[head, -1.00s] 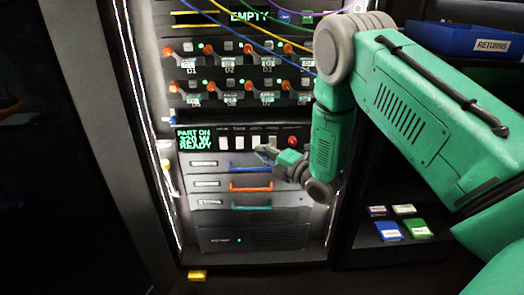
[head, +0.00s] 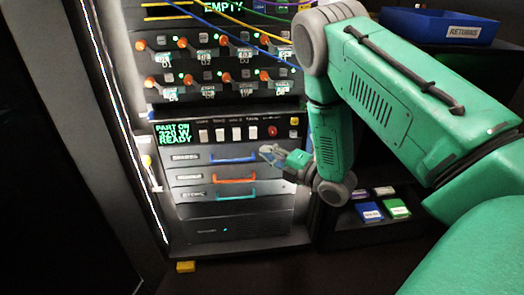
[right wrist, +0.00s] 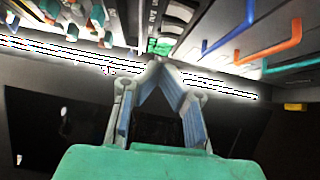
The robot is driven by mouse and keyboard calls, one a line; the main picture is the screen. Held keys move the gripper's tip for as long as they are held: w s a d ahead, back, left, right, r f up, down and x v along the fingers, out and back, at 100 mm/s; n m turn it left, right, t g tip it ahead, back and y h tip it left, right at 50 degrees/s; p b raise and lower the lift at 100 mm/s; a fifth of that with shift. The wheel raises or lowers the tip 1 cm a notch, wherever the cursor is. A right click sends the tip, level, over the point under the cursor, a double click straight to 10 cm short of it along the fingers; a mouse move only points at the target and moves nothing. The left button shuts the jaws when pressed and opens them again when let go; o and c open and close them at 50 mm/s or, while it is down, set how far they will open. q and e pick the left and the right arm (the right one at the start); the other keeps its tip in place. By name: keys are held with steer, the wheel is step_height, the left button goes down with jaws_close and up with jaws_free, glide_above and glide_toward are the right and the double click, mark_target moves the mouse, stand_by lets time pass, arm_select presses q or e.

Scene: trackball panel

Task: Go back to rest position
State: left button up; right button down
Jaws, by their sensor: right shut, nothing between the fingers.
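My right arm, green with grey joints, comes in from the right in the head view. Its gripper (head: 268,152) is shut and empty, in front of the rack (head: 240,225), just right of the blue drawer handle and below the row of white switches. In the right wrist view the gripper (right wrist: 156,66) shows its two fingers meeting at the tips with nothing between them. Whether it touches the rack cannot be told. My left gripper is not in view.
The rack carries blue (head: 232,160), orange (head: 236,181) and teal (head: 232,196) handles, a red button (head: 272,131) and a display (head: 172,135). A blue bin (head: 436,25) stands upper right. Blue (head: 370,212) and green (head: 397,209) cartridges lie on a lower right shelf.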

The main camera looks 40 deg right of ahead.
steer(key=s+a+f+m+g+h+p, duration=0.35)
steer(key=s+a+f+m+g, duration=0.4)
steer(key=s+f+m, duration=0.3)
arm_select(q)
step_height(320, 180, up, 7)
steer(key=p, duration=0.3)
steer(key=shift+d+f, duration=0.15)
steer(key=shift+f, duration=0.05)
arm_select(e)
steer(key=s+a+f+m+g, duration=0.2)
steer(key=s+m+g, duration=0.2)
steer(key=s, duration=0.6)
steer(key=s+a+f+m+g, duration=0.1)
steer(key=s+m+g, duration=0.4)
steer(key=s, duration=0.6)
steer(key=shift+a+f+m+h, duration=0.45)
steer(key=shift+a+m, duration=0.1)
steer(key=shift+a, duration=0.2)
steer(key=shift+w+g, duration=0.2)
steer(key=shift+g, duration=0.05)
